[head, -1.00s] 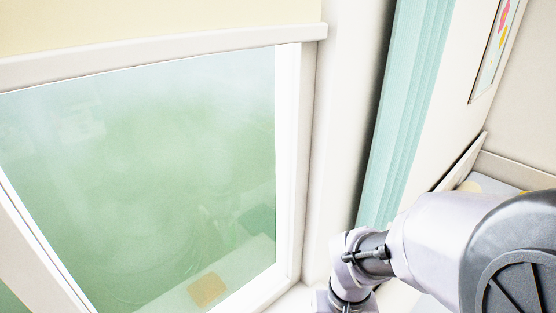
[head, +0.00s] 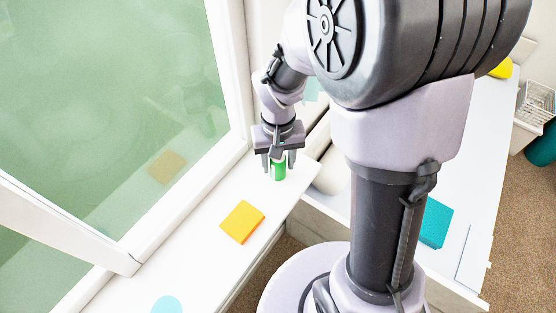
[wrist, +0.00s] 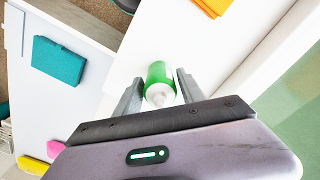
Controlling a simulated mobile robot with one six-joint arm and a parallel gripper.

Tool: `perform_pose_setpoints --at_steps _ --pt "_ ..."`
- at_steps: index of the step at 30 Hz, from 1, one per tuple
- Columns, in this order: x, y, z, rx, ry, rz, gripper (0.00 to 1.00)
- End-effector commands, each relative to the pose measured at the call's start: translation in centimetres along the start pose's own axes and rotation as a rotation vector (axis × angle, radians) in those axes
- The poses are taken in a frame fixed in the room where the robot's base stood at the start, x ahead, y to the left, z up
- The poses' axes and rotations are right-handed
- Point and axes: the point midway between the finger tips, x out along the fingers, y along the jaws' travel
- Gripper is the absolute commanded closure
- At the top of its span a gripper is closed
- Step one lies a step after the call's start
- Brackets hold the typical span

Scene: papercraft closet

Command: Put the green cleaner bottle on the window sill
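The green cleaner bottle (head: 278,172) with a white cap appears to stand upright on the white window sill (head: 205,203), near the sill's right end. My gripper (head: 278,162) is directly above, pointing down, with one finger on each side of the bottle. In the wrist view the bottle (wrist: 158,82) is between the fingertips of my gripper (wrist: 159,78). Narrow gaps show between the fingers and the bottle, so the gripper looks open around it. The bottle's base is partly hidden from the wrist camera.
An orange block (head: 242,221) lies on the sill nearer to me, and a pale blue round item (head: 167,305) lies at its near end. The window frame (head: 190,195) borders the sill. A white desk at right holds a teal item (head: 435,223) and a yellow item (head: 502,68).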

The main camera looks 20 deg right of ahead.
Motion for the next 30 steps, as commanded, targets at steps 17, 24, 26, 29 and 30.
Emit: perform_pose_setpoints --at_steps 17,24,26,29,30 --pt "-5.7 0.0 -0.1 0.0 0.005 -0.001 0.42" --pt "-11.3 0.0 -0.1 0.0 0.002 -0.001 0.42" --pt "-12.0 0.0 0.0 0.001 0.002 0.0 0.42" --pt "-13.6 -0.1 0.6 0.013 0.028 -0.014 0.42" --pt "-14.9 -0.2 1.4 0.028 0.06 -0.031 0.42"
